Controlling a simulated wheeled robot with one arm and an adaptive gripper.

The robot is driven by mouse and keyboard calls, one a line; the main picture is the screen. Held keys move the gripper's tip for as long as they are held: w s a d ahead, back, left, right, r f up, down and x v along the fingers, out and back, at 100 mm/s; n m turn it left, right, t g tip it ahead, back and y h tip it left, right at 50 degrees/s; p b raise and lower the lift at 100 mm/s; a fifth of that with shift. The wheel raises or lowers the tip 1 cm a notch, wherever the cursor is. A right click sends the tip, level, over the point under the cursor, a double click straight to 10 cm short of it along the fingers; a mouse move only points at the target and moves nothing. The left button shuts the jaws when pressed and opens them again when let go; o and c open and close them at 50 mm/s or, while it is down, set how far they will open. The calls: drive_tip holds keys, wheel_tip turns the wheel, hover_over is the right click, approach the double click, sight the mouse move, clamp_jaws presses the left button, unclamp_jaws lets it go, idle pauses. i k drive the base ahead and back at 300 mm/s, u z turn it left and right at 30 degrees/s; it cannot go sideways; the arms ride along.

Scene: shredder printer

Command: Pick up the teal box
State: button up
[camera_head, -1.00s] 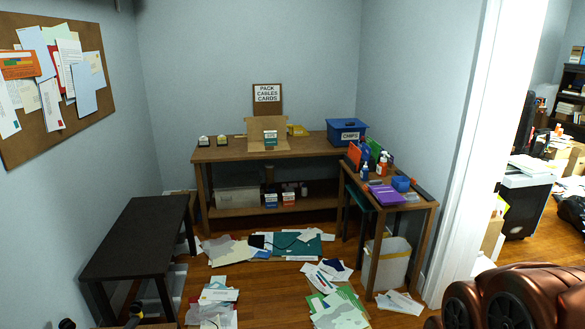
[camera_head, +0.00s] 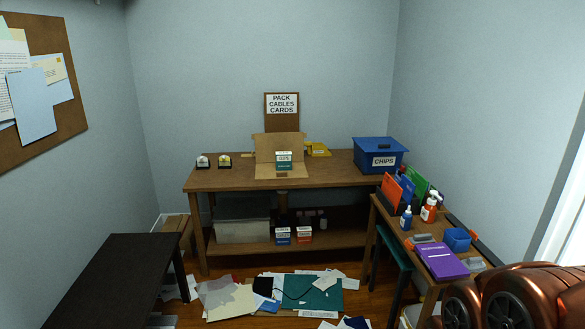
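A small teal box (camera_head: 284,166) with a white label band stands upright at the open cardboard box (camera_head: 265,147) on the back table. I cannot tell whether it stands inside the cardboard box or against its front. Its face points toward me and nothing covers it. My gripper is not in view. Copper-coloured rounded parts of my arm show at the bottom right, well apart from the teal box.
The back table (camera_head: 225,178) also holds a blue CHIPS bin (camera_head: 380,154) and a yellow item (camera_head: 318,149). A side table (camera_head: 399,229) with bottles and a purple box (camera_head: 441,261) stands right. A dark bench (camera_head: 115,275) stands left. Papers (camera_head: 225,299) litter the floor between.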

sight(283, 159)
drive_tip(key=u, duration=0.2)
drive_tip(key=i, duration=1.7)
drive_tip(key=u, duration=0.55)
drive_tip(key=i, duration=1.75)
drive_tip(key=u, duration=0.45)
drive_tip(key=i, duration=0.9)
drive_tip(key=u, duration=0.1)
